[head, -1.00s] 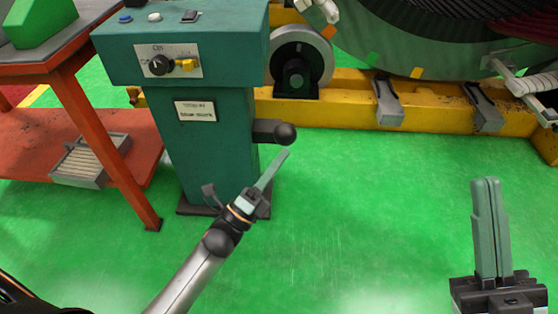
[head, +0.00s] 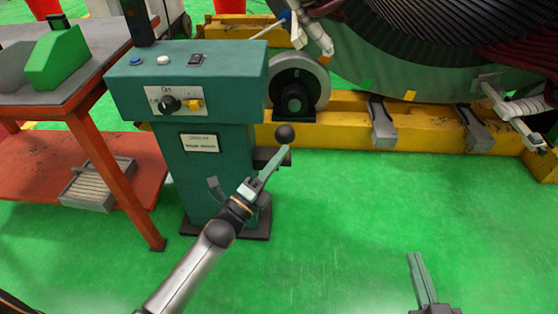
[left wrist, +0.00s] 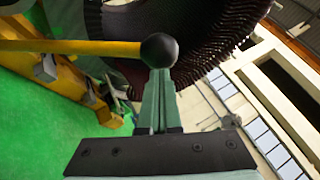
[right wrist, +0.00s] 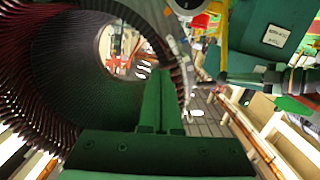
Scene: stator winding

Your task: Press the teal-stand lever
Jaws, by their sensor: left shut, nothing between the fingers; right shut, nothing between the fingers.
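The teal stand (head: 205,155) is at the left of the head view. Its lever ends in a black ball knob (head: 285,132) at the stand's right side, above a dark bracket (head: 268,157). My left gripper (head: 287,151) is shut and empty, its fingertips just below the knob in the head view. In the left wrist view the knob (left wrist: 159,49) is right at the fingertips and covers their ends; I cannot tell if they touch. My right gripper (head: 415,258) is shut and empty, over the floor at the lower right.
The stand's top carries a knob and buttons (head: 178,103). An orange-red table (head: 105,150) stands to its left. A yellow base (head: 340,130) with a grey roller (head: 312,80) and the large stator (head: 400,70) lie behind. The green floor in front is clear.

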